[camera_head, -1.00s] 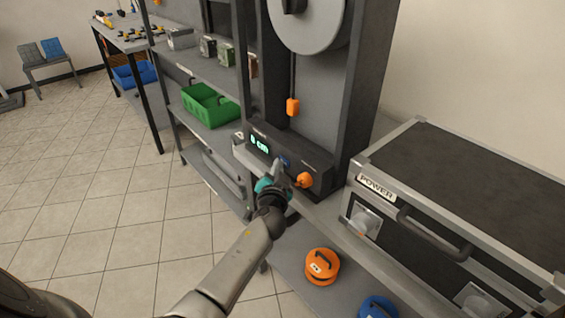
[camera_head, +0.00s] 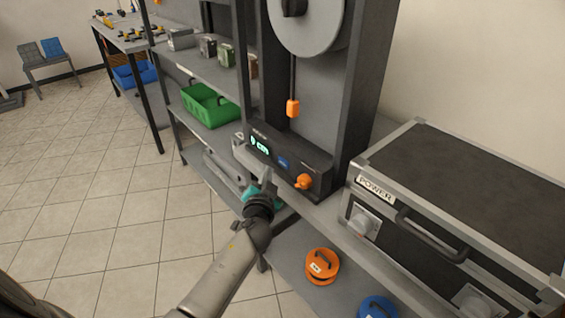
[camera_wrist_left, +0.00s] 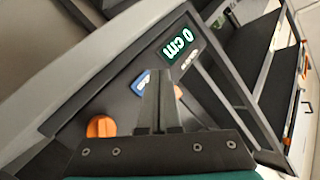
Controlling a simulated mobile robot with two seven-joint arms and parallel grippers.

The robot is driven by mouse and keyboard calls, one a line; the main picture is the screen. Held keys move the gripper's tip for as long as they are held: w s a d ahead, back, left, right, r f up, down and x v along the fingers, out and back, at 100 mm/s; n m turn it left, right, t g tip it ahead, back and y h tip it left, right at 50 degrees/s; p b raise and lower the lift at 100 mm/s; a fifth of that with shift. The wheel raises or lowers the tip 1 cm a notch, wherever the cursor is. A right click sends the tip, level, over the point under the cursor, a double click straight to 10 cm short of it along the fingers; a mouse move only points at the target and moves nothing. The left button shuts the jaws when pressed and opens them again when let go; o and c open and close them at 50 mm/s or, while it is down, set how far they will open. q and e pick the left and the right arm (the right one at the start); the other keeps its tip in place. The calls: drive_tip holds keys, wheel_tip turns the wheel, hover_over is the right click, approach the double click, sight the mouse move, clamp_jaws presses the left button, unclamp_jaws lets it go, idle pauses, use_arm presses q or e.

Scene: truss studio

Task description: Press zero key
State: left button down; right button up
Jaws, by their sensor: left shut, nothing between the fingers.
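The zero key is a blue key (camera_head: 283,162) on the dark control panel (camera_head: 296,168), between a lit green display (camera_head: 262,145) and an orange knob (camera_head: 304,181). My left gripper (camera_head: 266,178) is shut and empty. It is apart from the key, in front of the panel and to the lower left of the key in the head view. My right gripper is not in view.
An orange pendant (camera_head: 292,108) hangs above the panel below a large grey disc (camera_head: 308,22). A case labelled POWER (camera_head: 460,185) stands at the right. Orange (camera_head: 322,264) and blue (camera_head: 377,308) discs lie on the lower shelf. Open tiled floor (camera_head: 90,210) is at the left.

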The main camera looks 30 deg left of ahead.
use_arm(q)
drive_tip(key=s, duration=0.1)
drive_tip(key=s+a, duration=0.1)
drive_tip(key=shift+s+a, duration=0.1)
drive_tip(key=shift+s, duration=0.3)
idle(0.6)
drive_tip(key=s+d+f+g+h, duration=0.25)
drive_tip(key=s+f, duration=0.45)
drive_tip(key=f, duration=0.6)
drive_tip(key=s+d+f+g+h, duration=0.1)
drive_tip(key=s+d+f+g, duration=0.3)
drive_tip(key=s+f, duration=0.55)
drive_tip(key=s+d+f+g+h, duration=0.1)
drive_tip(key=s+d+f+g, duration=0.1)
drive_tip(key=s+f, duration=0.4)
drive_tip(key=s+d+f+g+h, duration=0.1)
drive_tip(key=s+f, duration=0.5)
drive_tip(key=s, duration=0.7)
drive_tip(key=s+d+f+g+h, duration=0.1)
drive_tip(key=s+d+f+g, duration=0.2)
drive_tip(key=s+f, duration=0.3)
drive_tip(key=s+g, duration=0.1)
drive_tip(key=s, duration=0.3)
drive_tip(key=shift+a+f, duration=0.1)
